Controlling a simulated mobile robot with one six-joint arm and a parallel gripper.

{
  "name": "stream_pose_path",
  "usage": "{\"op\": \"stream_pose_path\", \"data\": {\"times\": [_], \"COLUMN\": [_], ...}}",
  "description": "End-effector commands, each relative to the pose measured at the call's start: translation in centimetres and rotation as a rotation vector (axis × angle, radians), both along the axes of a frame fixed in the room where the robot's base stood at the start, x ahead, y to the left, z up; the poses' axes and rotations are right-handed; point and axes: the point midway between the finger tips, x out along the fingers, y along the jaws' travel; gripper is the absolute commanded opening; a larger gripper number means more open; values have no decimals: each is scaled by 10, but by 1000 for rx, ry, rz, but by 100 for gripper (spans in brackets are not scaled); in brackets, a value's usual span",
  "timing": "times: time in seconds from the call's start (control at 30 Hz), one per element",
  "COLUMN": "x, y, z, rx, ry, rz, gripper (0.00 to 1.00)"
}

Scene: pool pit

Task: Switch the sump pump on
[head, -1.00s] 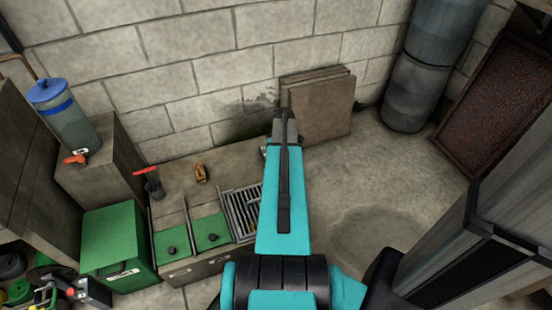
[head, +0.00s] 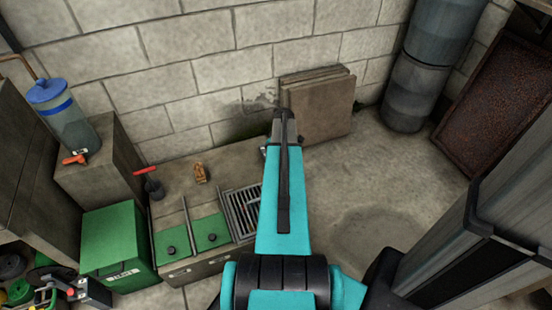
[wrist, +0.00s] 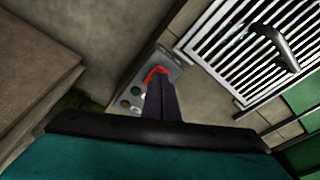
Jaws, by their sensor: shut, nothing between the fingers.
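In the wrist view, a small grey box (wrist: 132,91) with round dark spots on its face and a bent red piece (wrist: 154,73) sits beside the concrete ledge. I take it for the pump's switch box, but I read no label. My gripper (wrist: 158,80) is shut and empty, its dark fingertips at the red piece. I cannot tell whether they touch it. The fingers cover part of the box. In the head view, my teal arm reaches towards the wall and hides most of this spot. The switch position is not clear.
A slatted grate (head: 241,214) and green lids (head: 212,231) lie left of my arm. A red-handled valve (head: 146,170), blue-lidded canister (head: 63,110) and green box (head: 117,238) stand farther left. Slabs (head: 325,108) lean on the wall. The floor (head: 385,180) right of my arm is open.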

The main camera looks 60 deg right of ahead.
Motion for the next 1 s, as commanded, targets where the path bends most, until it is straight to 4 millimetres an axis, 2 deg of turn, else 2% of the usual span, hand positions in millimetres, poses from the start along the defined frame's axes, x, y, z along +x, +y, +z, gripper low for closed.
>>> {"op": "stream_pose_path", "data": {"times": [1.0], "x": [1], "y": [0], "z": [-10], "rx": [0], "ry": [0], "rz": [1], "gripper": [0]}}
